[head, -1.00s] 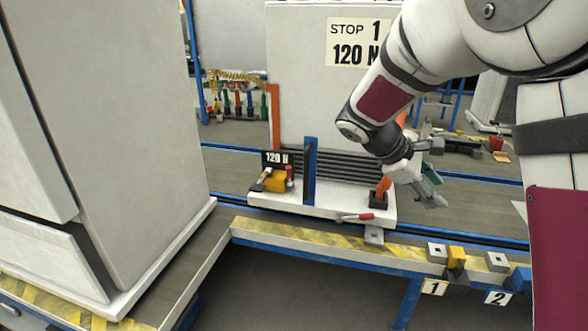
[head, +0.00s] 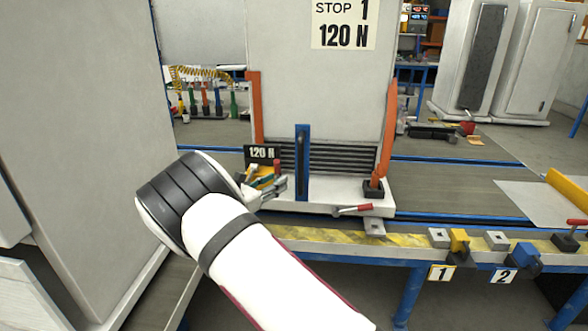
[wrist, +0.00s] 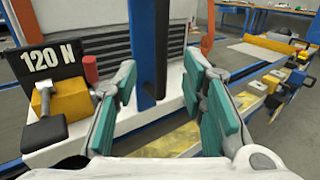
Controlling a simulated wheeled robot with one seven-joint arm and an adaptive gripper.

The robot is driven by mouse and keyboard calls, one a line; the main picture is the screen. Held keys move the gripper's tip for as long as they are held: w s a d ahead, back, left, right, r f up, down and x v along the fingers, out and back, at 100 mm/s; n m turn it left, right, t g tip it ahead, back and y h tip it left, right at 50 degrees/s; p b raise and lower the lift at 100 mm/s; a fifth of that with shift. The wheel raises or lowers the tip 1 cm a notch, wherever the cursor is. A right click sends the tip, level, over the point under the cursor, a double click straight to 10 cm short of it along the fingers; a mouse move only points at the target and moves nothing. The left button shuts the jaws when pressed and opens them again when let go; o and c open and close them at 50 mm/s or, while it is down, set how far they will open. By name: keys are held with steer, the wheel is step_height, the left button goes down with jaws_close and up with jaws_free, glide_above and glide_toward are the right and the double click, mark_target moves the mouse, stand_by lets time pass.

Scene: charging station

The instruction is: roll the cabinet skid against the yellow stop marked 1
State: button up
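The white cabinet (head: 290,100), labelled "STOP 1 120 N", stands upright between orange posts on its low white skid (head: 225,195). A blue upright bar (head: 302,165) rises at the skid's front; it also shows in the wrist view (wrist: 148,40). The yellow stop (head: 459,243) with plate "1" (head: 441,273) sits on the front rail, right of the skid and apart from it. My gripper (head: 284,186) is just left of the bar in the head view. In the wrist view its teal-padded fingers (wrist: 160,75) are spread, with the bar showing between them; contact cannot be told.
A blue stop (head: 523,256) marked 2 is farther right on the rail. A red-handled lever (head: 352,210) lies at the skid's front right. A yellow block (wrist: 60,102) and a "120 N" plate (wrist: 52,60) are left of the bar. A tall cabinet (head: 80,130) stands close at left.

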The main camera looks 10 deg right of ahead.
mark_target(299, 168)
steer(key=b+x, duration=0.2)
steer(key=x, duration=1)
steer(key=shift+w+d, duration=0.25)
steer(key=shift+d, duration=0.05)
jaws_close()
